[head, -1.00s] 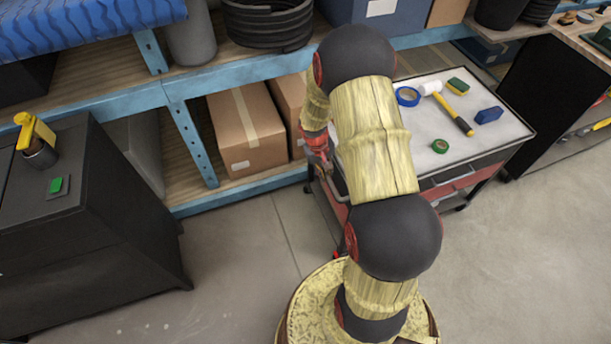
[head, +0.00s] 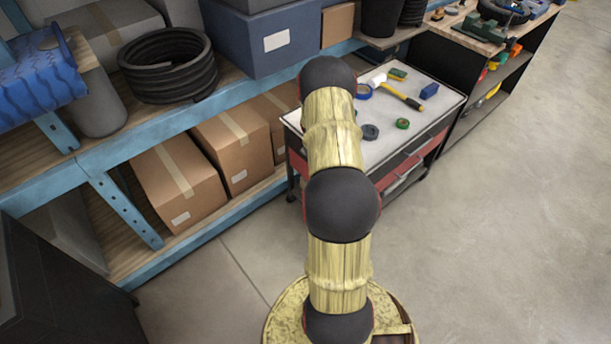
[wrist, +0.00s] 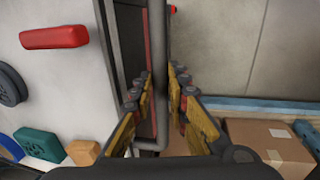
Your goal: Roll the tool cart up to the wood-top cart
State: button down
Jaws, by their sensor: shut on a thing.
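The tool cart (head: 432,112) has a light grey top, dark rims and red drawers; small tools lie on it. In the wrist view its top (wrist: 75,75) fills the left side. Its grey handle bar (wrist: 159,45) runs between the fingers of my gripper (wrist: 157,88), which is shut on it. In the head view my arm hides the gripper and the handle. The wood-top cart (head: 462,20), with a dark side, stands beyond the tool cart at upper right. The tool cart's far right corner overlaps it in the picture; I cannot tell whether they touch.
A blue-framed shelf (head: 95,172) with cardboard boxes (head: 178,185) runs along the left, close to the tool cart. A dark cabinet (head: 60,285) stands at lower left. The floor (head: 520,220) on the right is clear.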

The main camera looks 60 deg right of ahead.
jog(key=d, duration=0.2)
jog(key=s+d, duration=0.1)
jog(key=d, duration=0.2)
jog(key=s+d, duration=0.1)
jog(key=d, duration=0.1)
jog(key=shift+s+d, duration=0.15)
jog(key=shift+d, duration=0.1)
jog(key=shift+s+d+p, duration=0.1)
jog(key=shift+d+p, duration=0.2)
jog(key=shift+d, duration=0.35)
jog(key=c, duration=1.9)
grip_release()
jog(key=shift+d, duration=0.2)
jog(key=shift+o, duration=0.9)
jog(key=shift+a, duration=0.1)
notch_tip(320, 180, up, 12)
jog(key=a, duration=0.2)
jog(key=shift+w+a, duration=0.15)
jog(key=shift+w, duration=0.15)
jog(key=shift+f, duration=0.15)
